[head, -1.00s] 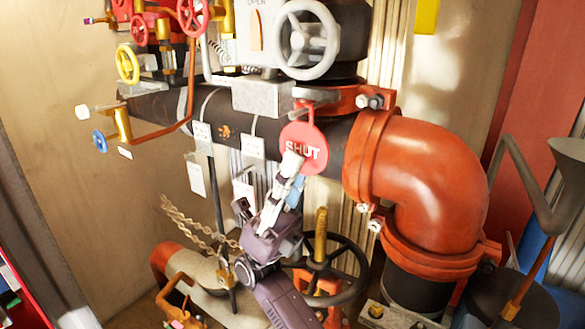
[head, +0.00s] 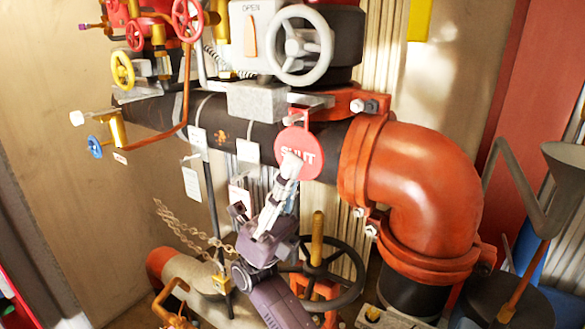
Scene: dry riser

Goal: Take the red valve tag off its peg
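The red valve tag (head: 312,168) is a round disc with white lettering that reads SHUT. It hangs by its narrow red neck from a grey peg (head: 290,118) in front of the dark horizontal pipe. My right gripper (head: 290,166) reaches up from below, and its pale fingertips overlap the lower left of the disc and cover part of the lettering. The fingers line up with each other in this view, so I cannot tell whether they are closed on the disc or only beside it. My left gripper is not in view.
A grey handwheel (head: 301,45) sits above the tag. A large orange pipe elbow (head: 425,190) is close on the right. A black handwheel (head: 347,296) stands below, beside my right arm. White paper labels (head: 248,150) and chains (head: 185,228) hang at left.

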